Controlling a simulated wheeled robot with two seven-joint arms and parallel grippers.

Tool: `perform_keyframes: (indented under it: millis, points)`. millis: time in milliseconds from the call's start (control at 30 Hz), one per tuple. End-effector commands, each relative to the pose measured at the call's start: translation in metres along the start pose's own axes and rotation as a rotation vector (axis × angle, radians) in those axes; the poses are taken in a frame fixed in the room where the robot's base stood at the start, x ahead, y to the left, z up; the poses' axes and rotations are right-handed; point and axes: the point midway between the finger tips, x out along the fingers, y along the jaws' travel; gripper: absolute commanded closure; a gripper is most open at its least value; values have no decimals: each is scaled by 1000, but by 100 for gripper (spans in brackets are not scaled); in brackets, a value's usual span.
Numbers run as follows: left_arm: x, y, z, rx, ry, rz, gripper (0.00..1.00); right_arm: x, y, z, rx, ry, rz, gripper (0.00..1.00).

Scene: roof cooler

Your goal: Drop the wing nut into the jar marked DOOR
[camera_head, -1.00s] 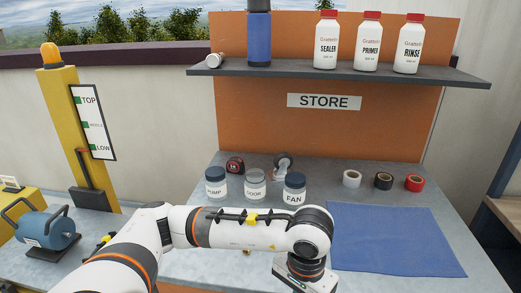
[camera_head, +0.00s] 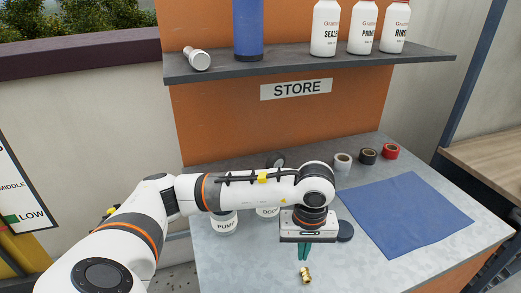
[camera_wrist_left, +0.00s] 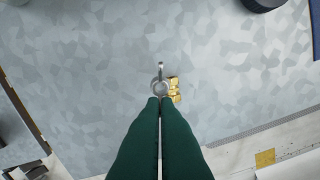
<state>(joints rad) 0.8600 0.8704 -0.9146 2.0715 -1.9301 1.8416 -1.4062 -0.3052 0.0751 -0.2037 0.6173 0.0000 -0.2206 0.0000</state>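A silver wing nut (camera_wrist_left: 159,86) shows at my left fingertips in the wrist view, its ring and one wing pointing away from me. My left gripper (camera_head: 304,256) has its green fingers pressed nearly together, low over the front of the bench. In the wrist view the fingers (camera_wrist_left: 159,102) are shut on the near part of the wing nut. The jar marked DOOR (camera_head: 267,212) stands behind my left forearm, and mostly its label shows; its top is hidden. My right gripper is in neither view.
A brass fitting (camera_head: 306,275) lies by the fingertips. The PUMP jar (camera_head: 224,225) stands left of the DOOR jar; the FAN jar is hidden. A dark round disc (camera_head: 345,232) is right of my gripper. A blue mat (camera_head: 405,213) and tape rolls (camera_head: 368,156) are further right.

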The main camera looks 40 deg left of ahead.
Motion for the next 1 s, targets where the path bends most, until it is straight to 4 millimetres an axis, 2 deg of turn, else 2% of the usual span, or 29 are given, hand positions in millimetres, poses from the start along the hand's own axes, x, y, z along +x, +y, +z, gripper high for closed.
perform_keyframes:
  millis: [33,367,700,900,1000]
  points:
    - [-9,1,14,-149,-1,2,100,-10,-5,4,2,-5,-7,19]
    - [-35,16,95,-1176,-6,3,100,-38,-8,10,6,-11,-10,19]
    - [-64,52,173,-2230,-3,1,100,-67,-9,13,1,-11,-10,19]
    - [-78,77,208,-2771,4,1,100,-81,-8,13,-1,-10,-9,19]
    - [-82,87,220,-2960,6,4,100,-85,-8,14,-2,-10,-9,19]
